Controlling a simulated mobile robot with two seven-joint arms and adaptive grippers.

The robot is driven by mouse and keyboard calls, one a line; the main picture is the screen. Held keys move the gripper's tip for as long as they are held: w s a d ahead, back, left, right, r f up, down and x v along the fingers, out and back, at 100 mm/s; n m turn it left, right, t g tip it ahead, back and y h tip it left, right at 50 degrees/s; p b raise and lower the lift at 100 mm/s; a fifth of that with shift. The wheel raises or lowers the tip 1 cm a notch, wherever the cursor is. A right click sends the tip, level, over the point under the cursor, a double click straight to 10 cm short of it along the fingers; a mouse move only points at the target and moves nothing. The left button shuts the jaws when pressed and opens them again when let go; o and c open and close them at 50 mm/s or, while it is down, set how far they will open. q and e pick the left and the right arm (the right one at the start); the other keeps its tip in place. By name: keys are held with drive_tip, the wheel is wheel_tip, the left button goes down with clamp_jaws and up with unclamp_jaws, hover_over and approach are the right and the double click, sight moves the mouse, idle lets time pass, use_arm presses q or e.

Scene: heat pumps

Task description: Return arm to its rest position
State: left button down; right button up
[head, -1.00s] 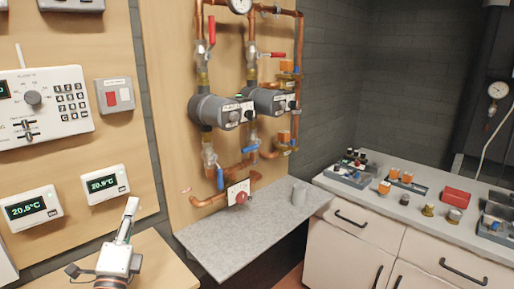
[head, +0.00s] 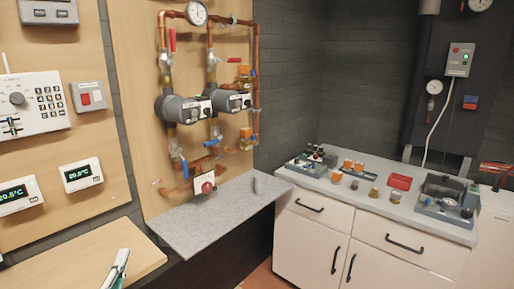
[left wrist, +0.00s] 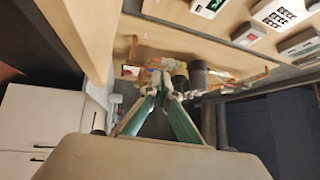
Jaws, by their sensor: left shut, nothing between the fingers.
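My left gripper (head: 120,262) shows at the lower left edge of the head view, above the wooden bench, with little of it in frame. In the left wrist view its fingers (left wrist: 163,88) meet at the tips, shut with nothing between them. It is apart from the pipes and pumps. My right gripper is not in view.
Two grey pumps (head: 182,109) on copper pipes hang on a wooden panel, above a grey shelf (head: 215,222). A wooden bench (head: 75,268) is at lower left. A white cabinet with a worktop (head: 330,182) of small parts stands right. Thermostats (head: 82,174) are on the left panel.

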use_arm(q)
drive_tip(key=s+d+f+n+g+h, duration=0.1)
drive_tip(key=s+d+f+n+g, duration=0.2)
drive_tip(key=s+f, duration=0.4)
drive_tip(key=s+d+f+n+g+h, duration=0.2)
drive_tip(key=s+d+f, duration=0.4)
drive_tip(key=f, duration=0.7)
drive_tip(key=s+d+f+n+g+h, duration=0.2)
drive_tip(key=s+d+f+n+g, duration=0.2)
drive_tip(key=s+f+n, duration=0.2)
wheel_tip(320, 180, down, 5)
drive_tip(key=shift+s+d+r+n, duration=0.15)
drive_tip(key=shift+s+d+n, duration=0.2)
drive_tip(key=shift+s, duration=0.9)
